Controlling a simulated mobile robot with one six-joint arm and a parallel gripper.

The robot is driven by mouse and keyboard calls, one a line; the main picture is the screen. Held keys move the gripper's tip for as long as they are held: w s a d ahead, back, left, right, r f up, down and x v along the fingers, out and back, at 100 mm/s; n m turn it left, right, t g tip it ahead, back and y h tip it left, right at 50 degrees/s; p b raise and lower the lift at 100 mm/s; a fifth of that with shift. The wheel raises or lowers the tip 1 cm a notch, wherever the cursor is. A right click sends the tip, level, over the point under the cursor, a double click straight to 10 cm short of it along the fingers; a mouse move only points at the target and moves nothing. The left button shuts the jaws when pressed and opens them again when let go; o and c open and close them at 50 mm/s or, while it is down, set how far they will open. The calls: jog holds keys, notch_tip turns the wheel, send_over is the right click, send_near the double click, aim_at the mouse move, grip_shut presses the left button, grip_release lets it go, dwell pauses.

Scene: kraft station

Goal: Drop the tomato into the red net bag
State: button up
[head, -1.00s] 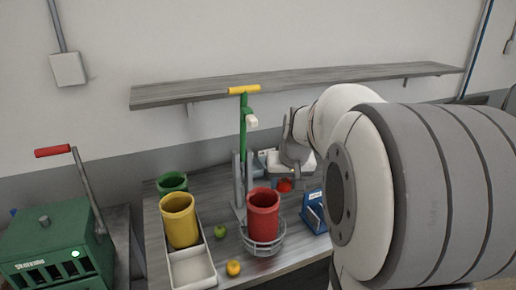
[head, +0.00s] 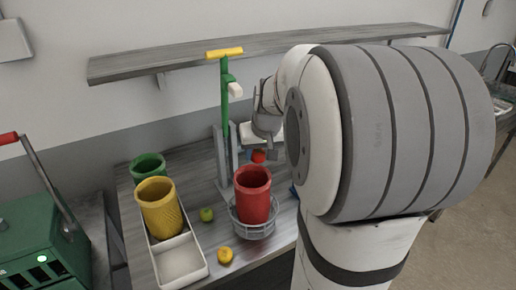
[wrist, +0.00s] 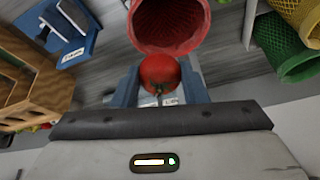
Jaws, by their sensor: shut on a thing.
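My gripper (wrist: 158,85) is shut on the tomato (wrist: 160,72), which sits between its two blue fingers. In the head view the tomato (head: 258,156) shows as a small red ball below my gripper (head: 257,150), above and behind the red net bag (head: 252,196). The red net bag is an open-topped tube standing in a round wire holder (head: 254,230). In the wrist view the bag's open mouth (wrist: 168,22) is just beyond the tomato. I cannot tell how far apart they are.
A white tray (head: 180,262) holds the yellow net bag (head: 159,208), with a green one (head: 148,166) behind. A green fruit (head: 207,214) and an orange fruit (head: 225,255) lie on the table. A green post (head: 224,95) stands behind the red bag. A shelf (head: 280,53) runs along the wall.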

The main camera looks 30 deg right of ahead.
jog(key=shift+f, duration=0.65)
jog(key=o, duration=1.1)
jog(key=shift+c, duration=0.2)
jog(key=b+v, duration=0.1)
jog(key=v, duration=0.7)
